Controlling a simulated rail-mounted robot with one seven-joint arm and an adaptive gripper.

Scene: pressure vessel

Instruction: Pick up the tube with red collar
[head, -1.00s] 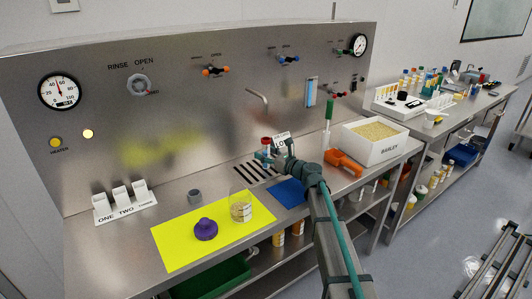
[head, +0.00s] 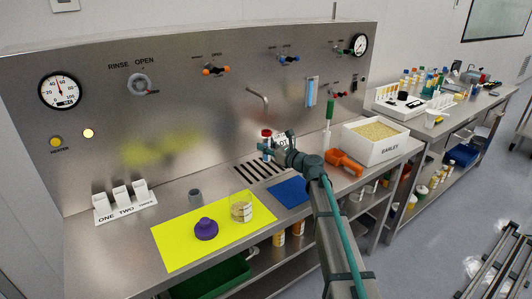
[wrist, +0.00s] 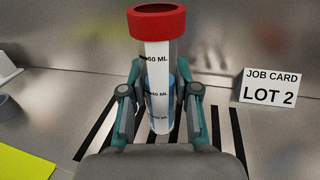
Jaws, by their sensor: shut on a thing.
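The tube with the red collar (wrist: 157,62) is clear and upright, with millilitre marks on a white strip and something blue lower inside. Its red collar is on top and also shows in the head view (head: 266,133). My gripper (wrist: 156,98) is shut on the tube below the collar, one finger on each side. The tube is over the slotted drain (head: 262,174); I cannot tell the exact gap beneath it. My gripper also shows in the head view (head: 266,148).
A job card reading LOT 2 (wrist: 268,88) stands close right of my gripper. A blue mat (head: 289,192), an orange scoop (head: 344,162) and a BARLEY bin (head: 374,136) are on the right. A yellow mat (head: 170,246) holds a purple object (head: 205,229) and a beaker (head: 240,207).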

